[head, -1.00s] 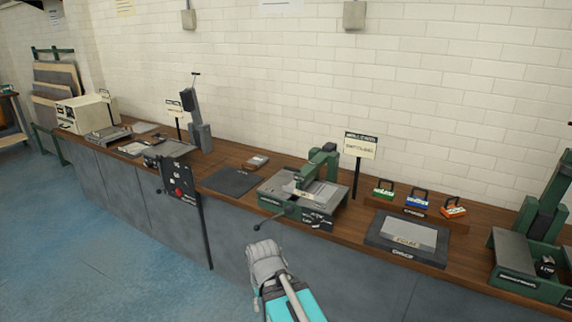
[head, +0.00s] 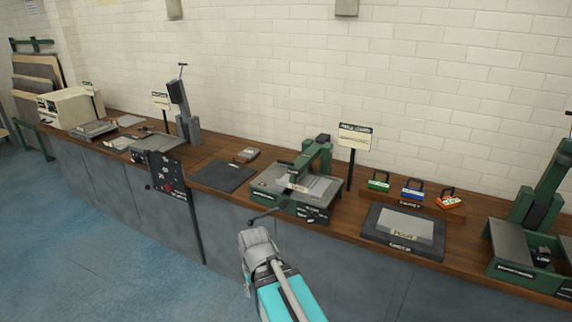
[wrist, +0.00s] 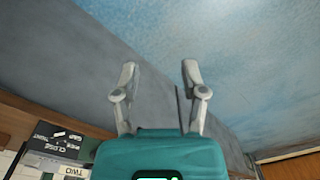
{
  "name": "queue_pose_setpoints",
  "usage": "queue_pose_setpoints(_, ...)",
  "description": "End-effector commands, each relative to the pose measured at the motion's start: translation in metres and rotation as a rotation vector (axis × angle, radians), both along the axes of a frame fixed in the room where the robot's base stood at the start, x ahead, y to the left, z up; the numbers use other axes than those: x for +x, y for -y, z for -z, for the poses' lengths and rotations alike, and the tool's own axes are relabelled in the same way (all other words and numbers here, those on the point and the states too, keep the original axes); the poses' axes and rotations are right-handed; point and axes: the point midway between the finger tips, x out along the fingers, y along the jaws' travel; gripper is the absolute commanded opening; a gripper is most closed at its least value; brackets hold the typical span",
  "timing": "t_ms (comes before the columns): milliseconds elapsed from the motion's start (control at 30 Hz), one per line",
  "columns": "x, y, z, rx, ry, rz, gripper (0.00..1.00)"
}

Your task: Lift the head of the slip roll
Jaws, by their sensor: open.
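A green machine (head: 318,155) with an arm over a grey bed stands mid-bench, with a lever at its front left. A second, taller green machine (head: 545,215) stands at the right edge. I cannot read the labels to tell which is the slip roll. My gripper (head: 257,238) is in front of the bench, below and left of the middle machine, apart from it. In the wrist view my gripper (wrist: 160,68) has its two fingers spread, with nothing between them. A dark labelled panel (wrist: 58,140) shows upside down at the lower left of that view.
A grey upright machine (head: 183,110) with a black control panel (head: 168,178) stands left of centre. A dark mat (head: 222,176), a grey framed plate (head: 405,230) and coloured padlock-like items (head: 412,188) lie on the wooden bench. The blue floor (head: 90,240) at left is clear.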

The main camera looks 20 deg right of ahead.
Motion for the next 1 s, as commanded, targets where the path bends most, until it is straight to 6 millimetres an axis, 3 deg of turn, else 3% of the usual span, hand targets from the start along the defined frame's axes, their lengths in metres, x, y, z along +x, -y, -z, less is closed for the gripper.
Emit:
queue_pose_setpoints(167,0.031,0.009,-0.007,0.063,0.083,0.105,0.55)
queue_pose_setpoints(333,0.085,0.024,-0.023,0.195,0.235,0.323,0.55)
queue_pose_setpoints(467,0.137,0.048,-0.045,0.341,0.378,0.556,0.55)
queue_pose_setpoints(600,0.19,0.088,-0.077,0.525,0.531,0.833,0.55)
queue_pose_setpoints(733,0.231,0.137,-0.111,0.71,0.663,1.091,0.55)
queue_pose_setpoints(900,0.264,0.204,-0.149,0.935,0.801,1.375,0.55)
queue_pose_setpoints(1000,0.273,0.234,-0.165,1.037,0.856,1.492,0.55)
